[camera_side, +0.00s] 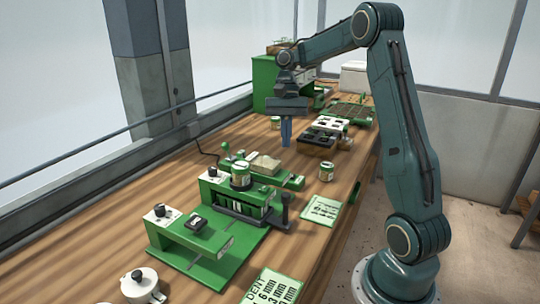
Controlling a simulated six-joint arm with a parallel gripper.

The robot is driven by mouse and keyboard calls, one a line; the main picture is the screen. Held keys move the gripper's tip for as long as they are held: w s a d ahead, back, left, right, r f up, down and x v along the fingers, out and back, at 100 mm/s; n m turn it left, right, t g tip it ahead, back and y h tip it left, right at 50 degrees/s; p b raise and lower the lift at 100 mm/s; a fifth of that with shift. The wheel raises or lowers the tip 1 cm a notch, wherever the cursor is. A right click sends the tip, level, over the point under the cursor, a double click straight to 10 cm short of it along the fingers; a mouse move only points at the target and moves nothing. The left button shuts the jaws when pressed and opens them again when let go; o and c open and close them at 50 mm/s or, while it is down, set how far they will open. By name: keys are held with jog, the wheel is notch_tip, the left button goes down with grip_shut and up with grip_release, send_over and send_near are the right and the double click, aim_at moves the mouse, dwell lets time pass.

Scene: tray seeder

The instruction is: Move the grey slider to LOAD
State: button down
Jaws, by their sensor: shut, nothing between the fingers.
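A green tray seeder stands in the front half of the wooden bench, with a front green unit (190,240) and a rear green unit (218,200). A dark grey frame-like part (270,221) lies along the rear unit's near side; I cannot tell if it is the slider. No LOAD mark is readable.
A small jar (326,171) and two printed cards (322,210) (272,288) lie to the right. A white pot (140,286) is at front left. Dark trays (316,141) stand right of my gripper. A green box (265,82) stands behind. Bare wood lies left of the seeder.

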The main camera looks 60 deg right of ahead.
jog(key=shift+a+f, duration=0.1)
jog(key=shift+f, duration=0.05)
jog(key=x, duration=1)
jog(key=shift+s+a, duration=0.4)
jog(key=shift+a, duration=0.45)
jog(key=shift+s+a, duration=0.45)
jog(key=shift+a, duration=0.45)
jog(key=shift+a, duration=0.1)
